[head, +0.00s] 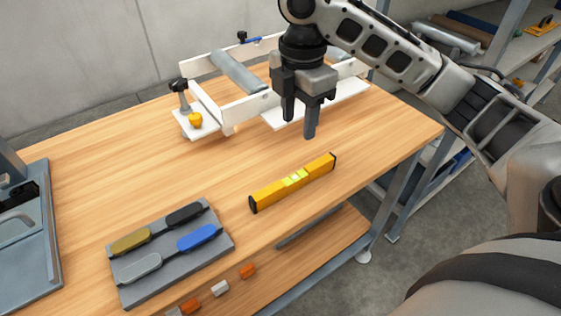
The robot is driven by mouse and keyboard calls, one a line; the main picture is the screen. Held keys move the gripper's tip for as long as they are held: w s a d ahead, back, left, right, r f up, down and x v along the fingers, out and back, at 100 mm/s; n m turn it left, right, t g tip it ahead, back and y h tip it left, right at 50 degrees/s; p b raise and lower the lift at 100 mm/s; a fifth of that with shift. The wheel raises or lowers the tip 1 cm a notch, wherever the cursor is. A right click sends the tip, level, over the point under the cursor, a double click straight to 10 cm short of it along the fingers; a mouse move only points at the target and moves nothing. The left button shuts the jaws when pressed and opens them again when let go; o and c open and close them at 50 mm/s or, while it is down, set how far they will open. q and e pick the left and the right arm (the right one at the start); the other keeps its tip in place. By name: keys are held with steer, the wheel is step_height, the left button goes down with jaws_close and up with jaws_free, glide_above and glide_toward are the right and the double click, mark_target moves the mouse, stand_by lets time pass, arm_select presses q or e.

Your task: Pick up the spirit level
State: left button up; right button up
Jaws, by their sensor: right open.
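The spirit level (274,192) is a yellow bar with black ends and a pale vial in its middle. It lies flat and slanted on the wooden table (130,175), near the front edge. My right gripper (299,122) points down above the table, a little beyond the level in the picture and apart from it. Its two dark fingers are spread with nothing between them. My left gripper is not in the head view.
A grey tray (215,247) with several handled tools lies left of the level. A white frame with grey rollers (238,72) stands behind my right gripper. A blue-grey case (40,262) is at the left edge. Shelves (480,75) stand at the right.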

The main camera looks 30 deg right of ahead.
steer(key=b, duration=0.3)
glide_above(295, 177)
step_height(295, 177, down, 10)
steer(key=shift+s+r, duration=0.1)
steer(key=shift+r, duration=0.05)
steer(key=shift+f, duration=0.75)
step_height(295, 177, down, 4)
steer(key=shift+f+b, duration=0.25)
steer(key=shift+b, duration=0.05)
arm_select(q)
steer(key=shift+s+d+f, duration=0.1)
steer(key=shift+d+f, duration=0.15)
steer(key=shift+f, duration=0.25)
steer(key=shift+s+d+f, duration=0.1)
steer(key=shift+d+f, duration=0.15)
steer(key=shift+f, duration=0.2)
arm_select(e)
jaws_close()
